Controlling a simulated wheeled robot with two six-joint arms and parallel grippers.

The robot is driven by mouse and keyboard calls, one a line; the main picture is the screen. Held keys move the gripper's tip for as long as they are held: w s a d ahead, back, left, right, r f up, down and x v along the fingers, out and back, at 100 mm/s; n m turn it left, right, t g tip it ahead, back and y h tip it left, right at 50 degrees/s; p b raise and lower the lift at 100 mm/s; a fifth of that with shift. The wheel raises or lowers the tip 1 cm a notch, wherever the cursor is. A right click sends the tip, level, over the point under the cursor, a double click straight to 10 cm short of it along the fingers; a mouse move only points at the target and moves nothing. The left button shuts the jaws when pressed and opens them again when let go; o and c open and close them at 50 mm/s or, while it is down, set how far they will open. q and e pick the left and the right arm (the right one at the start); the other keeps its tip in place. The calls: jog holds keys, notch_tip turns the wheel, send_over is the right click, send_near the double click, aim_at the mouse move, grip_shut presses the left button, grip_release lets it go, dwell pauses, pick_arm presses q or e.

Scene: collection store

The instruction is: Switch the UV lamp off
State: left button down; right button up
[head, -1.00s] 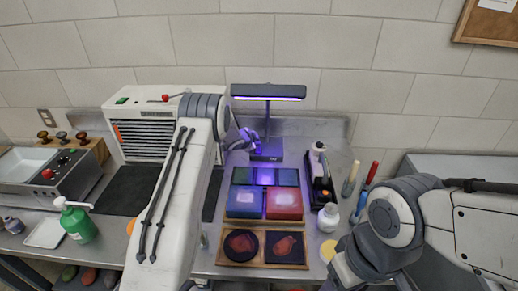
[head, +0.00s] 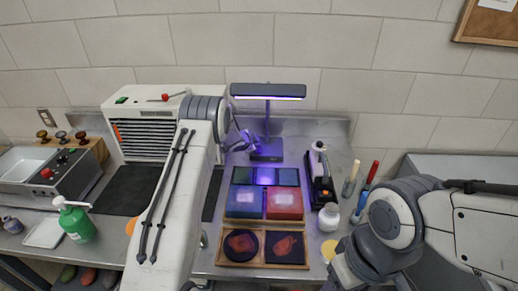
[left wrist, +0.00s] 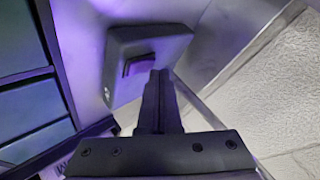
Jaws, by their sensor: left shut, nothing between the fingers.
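The UV lamp (head: 268,92) stands at the back of the bench, its long dark head glowing violet underneath. Its dark base (head: 268,152) sits on the bench and also shows in the left wrist view (left wrist: 118,45). On that base is a black rocker switch (left wrist: 138,64). My left gripper (head: 246,140) is beside the base. In the left wrist view its shut fingers (left wrist: 159,76) are empty, with the tips close to the right end of the switch. I cannot tell whether they touch it. My right gripper is out of view.
A wooden tray with coloured squares (head: 245,216) lies in front of the lamp. A black tool holder (head: 322,190) and a white bottle (head: 328,216) stand to its right. A white louvred machine (head: 150,132) stands to the left.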

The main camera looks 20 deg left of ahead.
pick_arm(q)
jog(key=shift+f, duration=0.25)
dwell(0.4)
jog(key=shift+r+p, duration=0.5)
jog(key=shift+r, duration=0.25)
jog(key=shift+s+d+r+p, duration=0.1)
jog(key=shift+s+r+p, duration=0.1)
jog(key=shift+r+p, duration=0.95)
jog(key=shift+s+r+p, duration=0.2)
jog(key=shift+r+p, duration=0.55)
jog(key=shift+r, duration=0.65)
jog(key=shift+f, duration=0.1)
